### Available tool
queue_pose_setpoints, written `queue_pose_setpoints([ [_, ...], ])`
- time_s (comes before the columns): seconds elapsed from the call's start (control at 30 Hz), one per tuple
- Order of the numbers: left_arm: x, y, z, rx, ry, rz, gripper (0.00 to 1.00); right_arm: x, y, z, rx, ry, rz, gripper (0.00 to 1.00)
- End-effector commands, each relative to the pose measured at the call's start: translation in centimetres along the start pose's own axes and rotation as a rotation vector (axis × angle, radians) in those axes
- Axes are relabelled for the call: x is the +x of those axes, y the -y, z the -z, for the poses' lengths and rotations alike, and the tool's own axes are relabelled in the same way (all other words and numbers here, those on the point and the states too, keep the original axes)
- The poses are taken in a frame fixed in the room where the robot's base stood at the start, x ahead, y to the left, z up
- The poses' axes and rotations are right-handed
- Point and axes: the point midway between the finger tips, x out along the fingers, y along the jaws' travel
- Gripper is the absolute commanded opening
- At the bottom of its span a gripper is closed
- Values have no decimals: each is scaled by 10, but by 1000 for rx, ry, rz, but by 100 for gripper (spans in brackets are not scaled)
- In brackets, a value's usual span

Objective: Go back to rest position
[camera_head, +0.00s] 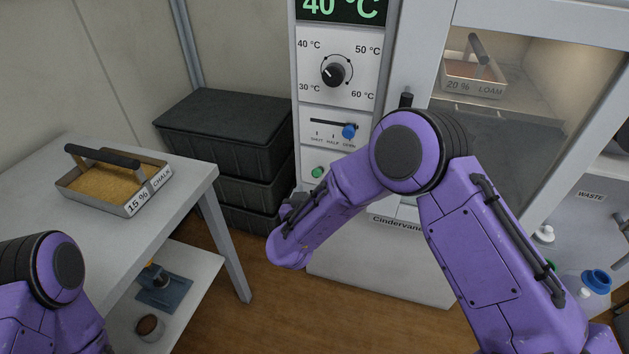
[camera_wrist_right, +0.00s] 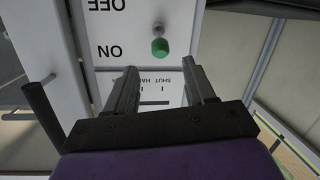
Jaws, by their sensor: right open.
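My right arm reaches across the head view toward the oven's control panel (camera_head: 350,100). My right gripper (camera_head: 291,207) is mostly hidden behind its own purple wrist there. In the right wrist view my right gripper (camera_wrist_right: 160,82) is open, with nothing between its two fingers. The green button also shows in the head view (camera_head: 317,171). Only part of my left arm shows at bottom left; its gripper is out of view.
A table (camera_head: 60,215) at left holds a chalk soil tray (camera_head: 105,185). Black crates (camera_head: 225,125) stand between it and the oven. Behind glass is a loam tray (camera_head: 473,78). A blue-capped bottle (camera_head: 596,281) is at right. Open wooden floor (camera_head: 270,315) lies in front.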

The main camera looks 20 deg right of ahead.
Motion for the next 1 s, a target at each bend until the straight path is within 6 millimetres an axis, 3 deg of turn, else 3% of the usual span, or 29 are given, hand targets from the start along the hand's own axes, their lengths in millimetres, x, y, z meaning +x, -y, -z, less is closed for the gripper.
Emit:
queue_pose_setpoints([
  [0.13,0,0,0,0,0,0,46,-11,-1,0,0,-1,-1,54],
  [0.57,0,0,0,0,0,0,46,-12,0,0,1,0,-1,54],
  [0.73,0,0,0,0,0,0,46,-16,9,-8,174,23,68,54],
  [0.77,0,0,0,0,0,0,46,-20,10,-19,221,46,107,54],
  [0.83,-3,0,1,0,0,0,46,-33,-6,-68,307,168,191,54],
  [0.9,-8,1,4,0,0,0,46,-54,-34,-123,351,328,222,54],
  [1.0,-15,1,6,0,0,0,46,-93,-84,-190,373,545,200,54],
])
